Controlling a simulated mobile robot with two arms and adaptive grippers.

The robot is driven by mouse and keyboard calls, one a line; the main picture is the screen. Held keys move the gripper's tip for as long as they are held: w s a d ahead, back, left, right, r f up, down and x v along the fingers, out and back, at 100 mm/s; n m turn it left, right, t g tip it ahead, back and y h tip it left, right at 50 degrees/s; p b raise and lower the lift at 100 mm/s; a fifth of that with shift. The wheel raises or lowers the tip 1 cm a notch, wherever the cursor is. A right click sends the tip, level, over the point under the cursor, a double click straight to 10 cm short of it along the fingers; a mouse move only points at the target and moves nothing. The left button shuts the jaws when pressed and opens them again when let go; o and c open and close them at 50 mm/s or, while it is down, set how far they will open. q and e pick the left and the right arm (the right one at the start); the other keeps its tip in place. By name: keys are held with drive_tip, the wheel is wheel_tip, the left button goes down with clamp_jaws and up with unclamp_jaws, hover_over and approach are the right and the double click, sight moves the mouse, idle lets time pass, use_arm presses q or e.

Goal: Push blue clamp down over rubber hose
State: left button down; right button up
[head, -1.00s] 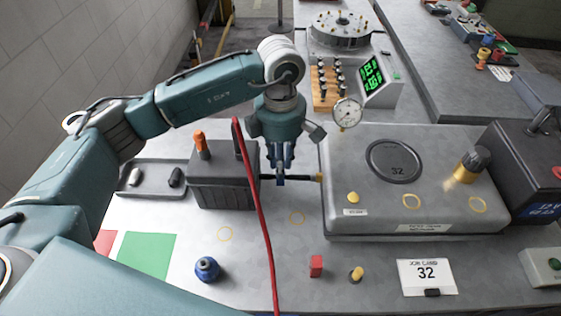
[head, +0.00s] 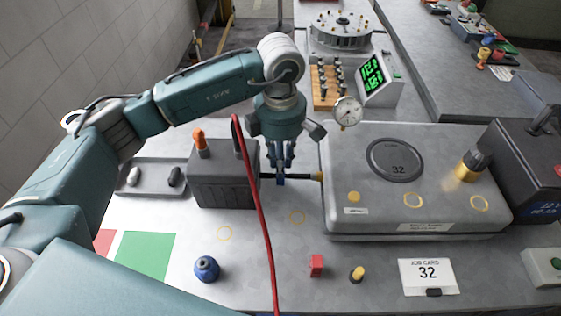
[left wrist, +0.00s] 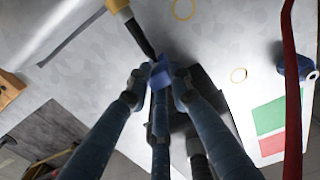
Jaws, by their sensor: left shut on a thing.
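The blue clamp (head: 280,180) sits around the black rubber hose (head: 300,177). The hose runs level between the dark grey ribbed box (head: 222,180) and a yellow fitting (head: 318,176) on the grey housing's left side. My left gripper (head: 281,172) points down at the clamp and is shut on it. In the left wrist view the clamp (left wrist: 159,75) lies between my fingertips, with the hose (left wrist: 138,35) running up to the yellow fitting (left wrist: 117,5). The fingers hide part of the hose, so I cannot tell how far the clamp is seated. My right gripper is not in view.
A red cable (head: 257,195) hangs in front of the ribbed box, left of my gripper. The grey housing (head: 360,215) stands close on the right.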

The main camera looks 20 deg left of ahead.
use_arm(q)
drive_tip(key=shift+s+f, duration=0.1)
drive_tip(key=shift+f, duration=0.05)
drive_tip(key=c, duration=1.6)
unclamp_jaws()
drive_tip(key=shift+o, duration=0.6)
wheel_tip(320, 180, up, 12)
